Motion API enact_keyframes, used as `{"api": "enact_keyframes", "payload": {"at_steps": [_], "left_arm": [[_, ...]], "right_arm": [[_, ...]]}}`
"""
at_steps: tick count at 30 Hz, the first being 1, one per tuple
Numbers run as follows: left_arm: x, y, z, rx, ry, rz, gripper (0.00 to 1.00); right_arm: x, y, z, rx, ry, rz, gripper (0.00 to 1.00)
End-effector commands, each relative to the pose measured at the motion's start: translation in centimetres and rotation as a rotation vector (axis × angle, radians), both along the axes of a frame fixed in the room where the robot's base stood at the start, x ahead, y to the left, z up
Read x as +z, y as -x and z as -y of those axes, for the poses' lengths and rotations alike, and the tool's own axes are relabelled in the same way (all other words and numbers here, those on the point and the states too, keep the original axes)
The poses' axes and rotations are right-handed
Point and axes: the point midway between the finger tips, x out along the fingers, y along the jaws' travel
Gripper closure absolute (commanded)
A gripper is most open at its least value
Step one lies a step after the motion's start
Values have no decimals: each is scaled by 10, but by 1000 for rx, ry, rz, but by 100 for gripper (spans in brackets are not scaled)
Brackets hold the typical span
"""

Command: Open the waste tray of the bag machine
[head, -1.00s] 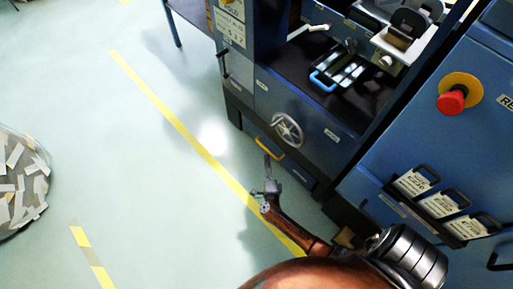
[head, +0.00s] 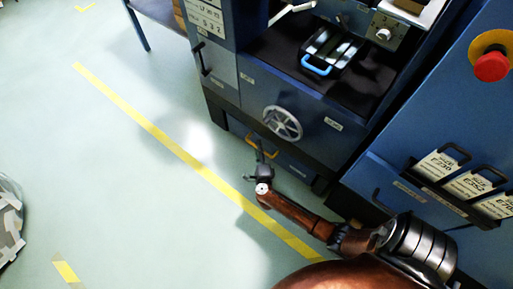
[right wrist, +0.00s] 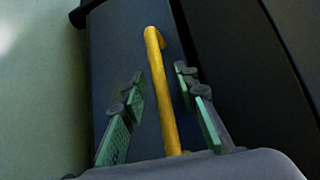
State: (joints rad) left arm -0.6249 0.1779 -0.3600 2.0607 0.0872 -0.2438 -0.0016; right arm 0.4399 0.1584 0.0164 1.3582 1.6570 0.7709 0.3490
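The waste tray (head: 291,165) is a dark blue drawer front low on the bag machine, below the handwheel. Its yellow bar handle (head: 252,146) shows partly behind my right gripper (head: 261,160). In the right wrist view the yellow handle (right wrist: 160,90) runs between the two green-padded fingers of my right gripper (right wrist: 160,100). The fingers are open, with a gap on both sides of the handle. The tray front (right wrist: 112,45) lies behind it and looks closed. My left gripper is not in view.
The handwheel (head: 283,123) sits above the tray. A small tray with a blue handle (head: 316,66) lies on the machine's deck. A red emergency button (head: 491,66) is on the right cabinet. The floor left of the machine is clear, with a yellow line (head: 165,140).

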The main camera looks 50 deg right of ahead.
Motion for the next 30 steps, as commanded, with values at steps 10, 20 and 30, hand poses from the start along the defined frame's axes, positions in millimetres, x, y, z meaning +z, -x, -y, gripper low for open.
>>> {"api": "enact_keyframes", "payload": {"at_steps": [10, 20, 30], "left_arm": [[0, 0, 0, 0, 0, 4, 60], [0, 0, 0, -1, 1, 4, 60], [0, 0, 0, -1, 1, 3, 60]], "right_arm": [[0, -1, 0, 0, 0, 0, 77], [0, -1, 0, 0, 0, 0, 100], [0, 0, 0, 0, 0, -1, 100]]}}
